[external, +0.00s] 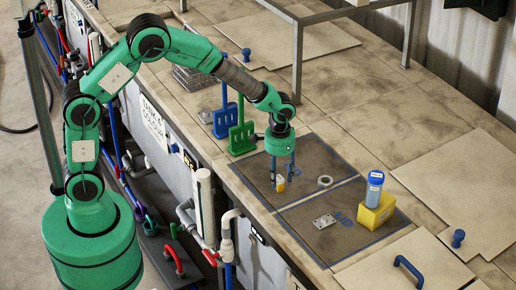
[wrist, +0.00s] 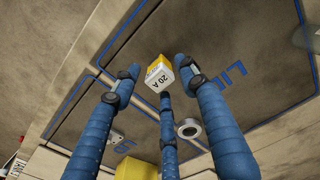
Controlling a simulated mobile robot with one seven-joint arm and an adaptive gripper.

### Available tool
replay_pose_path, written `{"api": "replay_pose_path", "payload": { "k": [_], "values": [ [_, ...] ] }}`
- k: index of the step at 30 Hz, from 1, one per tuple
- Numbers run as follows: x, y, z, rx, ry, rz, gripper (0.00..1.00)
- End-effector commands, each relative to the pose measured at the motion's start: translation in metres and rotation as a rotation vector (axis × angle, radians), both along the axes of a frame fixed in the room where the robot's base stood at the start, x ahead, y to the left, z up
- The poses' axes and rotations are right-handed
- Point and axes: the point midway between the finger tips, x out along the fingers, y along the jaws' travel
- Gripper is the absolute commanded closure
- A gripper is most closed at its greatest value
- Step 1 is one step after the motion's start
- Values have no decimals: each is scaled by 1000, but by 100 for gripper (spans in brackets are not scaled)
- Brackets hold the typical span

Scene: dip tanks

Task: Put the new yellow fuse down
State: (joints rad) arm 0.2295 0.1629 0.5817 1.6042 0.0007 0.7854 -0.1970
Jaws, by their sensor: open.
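The new yellow fuse (external: 280,186) is a small yellow and white block. In the wrist view the fuse (wrist: 159,74) shows a white face marked "20 A". It appears to rest on the dark panel (external: 309,157) with blue outlines, close to the panel's left edge. My gripper (external: 281,181) points down over the fuse with its blue fingers around it. In the wrist view the fingertips of my gripper (wrist: 161,76) are spread and the fuse lies between them. I cannot tell whether any finger touches it. The fuse's underside is hidden.
A grey ring (external: 325,181) and a metal plate (external: 324,221) lie nearby. Blue (external: 225,118) and green (external: 242,133) racks stand behind on the left. A metal frame (external: 298,55) rises at the back.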

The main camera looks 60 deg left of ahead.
Motion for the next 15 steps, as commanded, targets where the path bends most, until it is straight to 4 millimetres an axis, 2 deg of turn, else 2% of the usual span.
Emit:
{"api": "replay_pose_path", "payload": {
  "k": [15],
  "values": [
    [0, 0, 81, 0, -2, 0, 57]
  ]
}}
